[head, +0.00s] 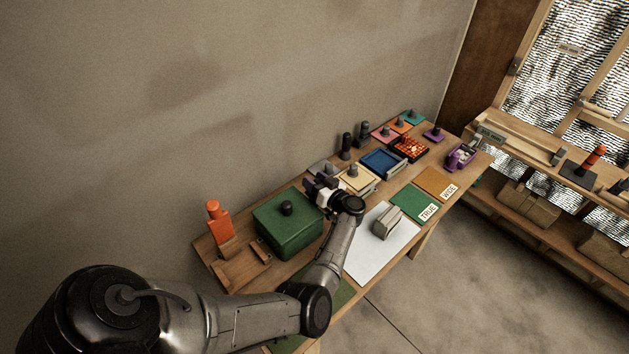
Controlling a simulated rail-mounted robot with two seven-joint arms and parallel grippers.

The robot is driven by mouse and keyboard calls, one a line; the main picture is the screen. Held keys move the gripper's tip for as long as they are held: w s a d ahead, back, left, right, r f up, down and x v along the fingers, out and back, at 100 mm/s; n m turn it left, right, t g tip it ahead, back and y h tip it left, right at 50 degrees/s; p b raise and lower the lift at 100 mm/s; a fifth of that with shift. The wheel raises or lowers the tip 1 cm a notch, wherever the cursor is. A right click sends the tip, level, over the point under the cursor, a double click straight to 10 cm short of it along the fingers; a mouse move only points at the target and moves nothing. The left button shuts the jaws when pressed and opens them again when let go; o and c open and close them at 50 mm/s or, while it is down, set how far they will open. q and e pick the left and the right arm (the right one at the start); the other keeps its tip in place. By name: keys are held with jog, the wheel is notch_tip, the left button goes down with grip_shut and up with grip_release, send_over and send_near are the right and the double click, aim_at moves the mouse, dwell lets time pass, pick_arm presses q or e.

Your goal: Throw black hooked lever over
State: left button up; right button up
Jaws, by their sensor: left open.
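Two small dark upright pieces stand along the wall side of the bench: a slim black one (346,142) and a dark grey one (363,131) just beyond it. They are too small for me to tell whether either is the black hooked lever. My left gripper (318,183) is open over the bench, between the green box and the cream tray. It is on the near side of both dark pieces and apart from them. What lies directly under the gripper is partly hidden by it. My right gripper is out of view.
A green box (283,232) with a black knob and an orange-handled wooden fixture (219,224) stand at the near end. A blue tray (382,163) and a red-filled tray (411,148) lie farther along. A grey block (386,222) sits on a white sheet (369,252).

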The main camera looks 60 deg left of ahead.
pick_arm(q)
jog(key=shift+a, duration=0.1)
grip_shut()
dwell(0.5)
